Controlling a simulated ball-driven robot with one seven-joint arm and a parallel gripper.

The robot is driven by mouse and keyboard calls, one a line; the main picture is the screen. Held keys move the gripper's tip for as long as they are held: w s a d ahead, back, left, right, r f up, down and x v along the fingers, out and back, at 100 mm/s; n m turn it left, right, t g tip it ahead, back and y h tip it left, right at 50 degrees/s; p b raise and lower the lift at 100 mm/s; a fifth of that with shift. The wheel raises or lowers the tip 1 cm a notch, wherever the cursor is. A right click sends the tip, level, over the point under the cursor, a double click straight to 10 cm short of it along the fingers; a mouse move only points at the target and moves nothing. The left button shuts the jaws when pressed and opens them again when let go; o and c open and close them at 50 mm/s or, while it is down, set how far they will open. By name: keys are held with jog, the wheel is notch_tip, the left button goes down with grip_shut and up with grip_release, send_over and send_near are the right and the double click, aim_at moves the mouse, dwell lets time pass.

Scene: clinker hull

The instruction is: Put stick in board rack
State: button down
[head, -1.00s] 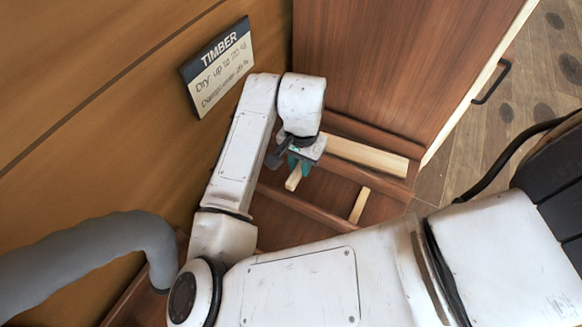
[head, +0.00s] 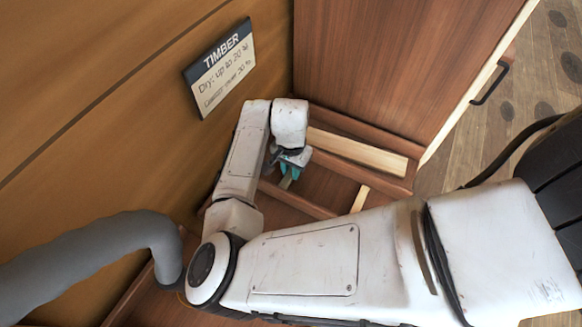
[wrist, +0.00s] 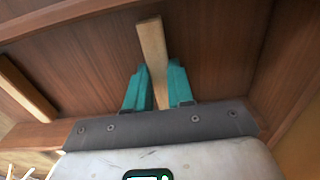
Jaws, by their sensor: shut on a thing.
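My gripper (head: 290,170) has teal fingers shut on a pale wooden stick (wrist: 153,60). In the wrist view the stick stands out between the fingers, slightly tilted, over reddish-brown wood. In the head view only a short, shaded end of the stick (head: 286,183) shows below the fingers. The reddish-brown board rack (head: 312,207) with raised rails lies below and around my gripper. I cannot tell whether the stick touches it.
A pale board (head: 357,152) lies between rails to the right of my gripper. Another pale strip (head: 360,199) lies lower right; a pale strip (wrist: 27,88) also shows in the wrist view. A wall with a TIMBER sign (head: 218,68) is at left, a tall wooden panel (head: 390,60) behind.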

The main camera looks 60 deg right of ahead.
jog(key=shift+f, duration=0.1)
jog(key=c, duration=1)
grip_release()
notch_tip(320, 180, up, 12)
jog(key=shift+r+b, duration=0.15)
jog(key=shift+b, duration=0.55)
